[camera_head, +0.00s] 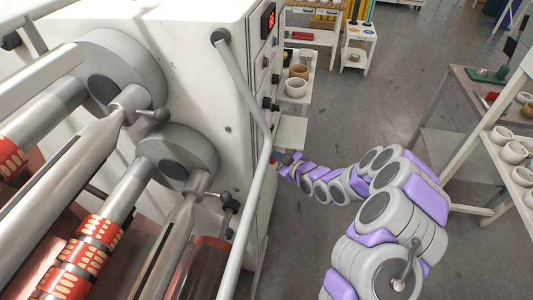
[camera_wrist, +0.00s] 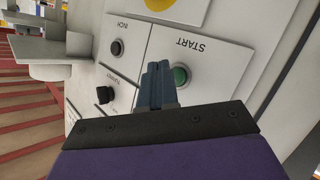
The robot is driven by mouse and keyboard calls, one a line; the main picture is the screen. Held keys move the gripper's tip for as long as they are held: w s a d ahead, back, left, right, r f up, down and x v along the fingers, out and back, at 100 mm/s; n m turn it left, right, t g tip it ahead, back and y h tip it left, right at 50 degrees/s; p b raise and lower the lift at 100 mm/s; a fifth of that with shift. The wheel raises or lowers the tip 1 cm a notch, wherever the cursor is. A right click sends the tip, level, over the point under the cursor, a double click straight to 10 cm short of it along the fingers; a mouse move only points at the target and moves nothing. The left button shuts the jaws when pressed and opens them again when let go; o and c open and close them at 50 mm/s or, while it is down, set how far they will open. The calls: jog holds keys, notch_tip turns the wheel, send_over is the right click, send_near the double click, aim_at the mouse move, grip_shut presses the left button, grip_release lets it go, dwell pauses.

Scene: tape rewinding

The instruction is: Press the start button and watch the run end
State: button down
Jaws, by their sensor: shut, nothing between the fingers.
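In the wrist view the green START button (camera_wrist: 181,75) sits on a white panel (camera_wrist: 215,70) under the upside-down word START. My gripper (camera_wrist: 157,68) is shut and empty, its blue fingers just left of the button in the picture and partly overlapping it. I cannot tell whether the fingers touch the button or the panel. In the head view my gripper (camera_head: 278,160) is small, at the side of the white machine (camera_head: 195,75), and the button is not visible. A red-lit display (camera_head: 268,18) shows on the machine's upper panel, too small to read.
A dark INCH button (camera_wrist: 117,48) and a black knob (camera_wrist: 105,94) lie left of START. A long grey bar (camera_head: 245,95) runs along the machine's front. Rollers with red tape (camera_head: 75,265) are on the left. A shelf with rolls (camera_head: 510,150) stands right; grey floor lies between.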

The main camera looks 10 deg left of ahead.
jog(key=shift+a, duration=0.1)
dwell(0.4)
jog(key=shift+a, duration=0.3)
jog(key=shift+a, duration=0.4)
dwell(0.6)
jog(key=shift+d+r, duration=0.1)
jog(key=shift+d, duration=0.7)
jog(key=shift+s+d+p, duration=0.15)
jog(key=shift+d+p, duration=0.7)
jog(key=shift+d, duration=1.7)
